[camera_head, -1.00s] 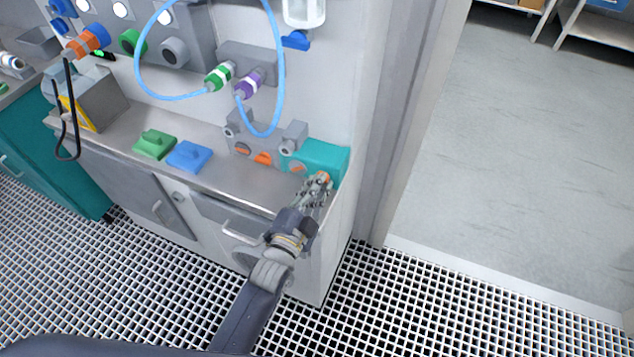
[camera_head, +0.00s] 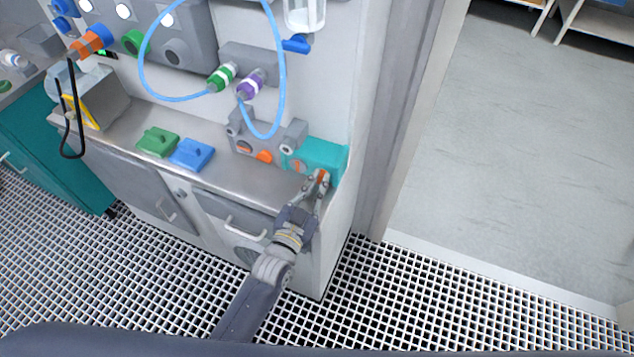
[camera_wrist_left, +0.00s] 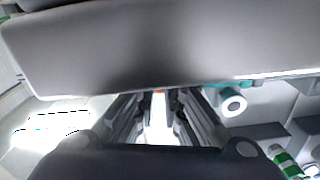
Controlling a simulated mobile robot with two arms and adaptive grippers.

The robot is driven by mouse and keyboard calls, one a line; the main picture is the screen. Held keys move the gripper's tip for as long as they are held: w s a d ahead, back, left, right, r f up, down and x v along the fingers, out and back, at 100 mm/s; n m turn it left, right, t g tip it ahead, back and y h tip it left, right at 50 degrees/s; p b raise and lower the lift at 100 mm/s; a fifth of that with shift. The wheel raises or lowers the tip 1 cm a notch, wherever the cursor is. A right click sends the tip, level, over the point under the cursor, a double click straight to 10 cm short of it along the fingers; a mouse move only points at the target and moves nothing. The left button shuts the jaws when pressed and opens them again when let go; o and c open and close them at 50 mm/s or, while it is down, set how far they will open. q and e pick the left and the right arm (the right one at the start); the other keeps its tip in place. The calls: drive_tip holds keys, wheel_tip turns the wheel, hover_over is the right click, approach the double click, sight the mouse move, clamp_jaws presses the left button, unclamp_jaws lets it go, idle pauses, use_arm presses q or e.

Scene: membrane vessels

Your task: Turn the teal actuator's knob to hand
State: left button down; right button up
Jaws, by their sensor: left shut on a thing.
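The teal actuator (camera_head: 322,152) is a box at the right end of the steel counter, with orange parts on its front. Its orange knob (camera_head: 322,176) is at the right of that front, between my left fingertips. My left gripper (camera_head: 316,183) is shut on the knob, reaching up from below. A bit of teal shows in that view too. My right gripper is not in view.
A grey block (camera_head: 266,138) with an orange knob stands left of the actuator. Green (camera_head: 157,142) and blue (camera_head: 192,154) blocks sit farther left on the counter (camera_head: 225,176). A blue hose (camera_head: 283,70) loops above. Open floor (camera_head: 510,160) lies to the right.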

use_arm(q)
drive_tip(key=shift+f, duration=0.1)
idle(0.4)
drive_tip(key=c, duration=1.7)
unclamp_jaws()
drive_tip(key=v, duration=1.2)
